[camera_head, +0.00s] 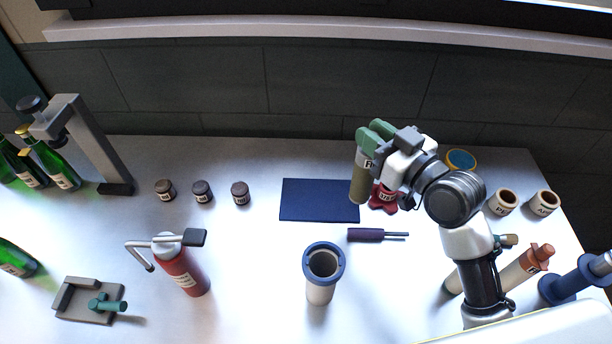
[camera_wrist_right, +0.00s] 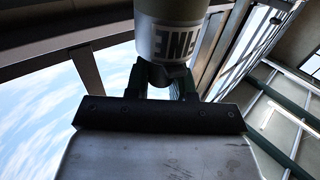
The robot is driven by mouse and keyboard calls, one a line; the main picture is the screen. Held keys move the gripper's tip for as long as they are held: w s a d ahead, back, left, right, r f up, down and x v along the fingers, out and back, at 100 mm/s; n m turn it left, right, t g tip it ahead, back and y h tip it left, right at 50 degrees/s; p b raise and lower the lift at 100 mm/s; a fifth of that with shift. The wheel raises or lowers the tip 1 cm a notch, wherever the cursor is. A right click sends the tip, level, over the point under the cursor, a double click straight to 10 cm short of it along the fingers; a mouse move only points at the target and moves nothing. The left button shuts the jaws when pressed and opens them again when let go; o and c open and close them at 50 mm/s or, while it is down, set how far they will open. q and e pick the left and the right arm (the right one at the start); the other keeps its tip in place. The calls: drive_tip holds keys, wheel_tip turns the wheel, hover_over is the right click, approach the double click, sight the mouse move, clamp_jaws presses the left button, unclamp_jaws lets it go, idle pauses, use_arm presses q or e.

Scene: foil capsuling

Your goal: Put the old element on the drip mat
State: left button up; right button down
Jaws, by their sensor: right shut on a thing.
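My right gripper (camera_head: 376,135), with green fingers, is shut on the old element (camera_head: 359,185), an olive cylinder that hangs upright below the fingers. In the right wrist view the element (camera_wrist_right: 172,30) shows pale with a "FINE" label, between the dark fingertips (camera_wrist_right: 165,80). The drip mat (camera_head: 310,200) is a flat, bare navy rectangle on the bench. In the head view the element overlaps the mat's right edge; its height above the bench is hard to tell. My left gripper is not in view.
An open housing with a blue collar (camera_head: 322,270) stands in front of the mat. A dark-handled tool (camera_head: 367,235) lies beside the mat. A red lobed piece (camera_head: 383,199) is beside the element. Small jars (camera_head: 202,193) stand left, a red extinguisher-like bottle (camera_head: 182,272) front left, pots (camera_head: 503,202) right.

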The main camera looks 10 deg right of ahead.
drive_tip(key=shift+w+a+f+p, duration=0.35)
drive_tip(key=shift+w+a+f, duration=0.25)
drive_tip(key=shift+w, duration=0.2)
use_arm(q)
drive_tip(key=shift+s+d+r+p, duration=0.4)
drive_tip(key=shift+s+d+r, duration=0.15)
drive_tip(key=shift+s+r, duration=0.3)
use_arm(e)
drive_tip(key=w+a+f, duration=0.5)
drive_tip(key=w+f, duration=0.1)
drive_tip(key=f, duration=0.3)
drive_tip(key=shift+w+f, duration=0.15)
drive_tip(key=shift+w, duration=0.2)
drive_tip(key=c, duration=1)
unclamp_jaws()
drive_tip(key=shift+f, duration=0.1)
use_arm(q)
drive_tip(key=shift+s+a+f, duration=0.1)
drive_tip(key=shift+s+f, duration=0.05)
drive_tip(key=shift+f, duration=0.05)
use_arm(e)
drive_tip(key=shift+o, duration=0.2)
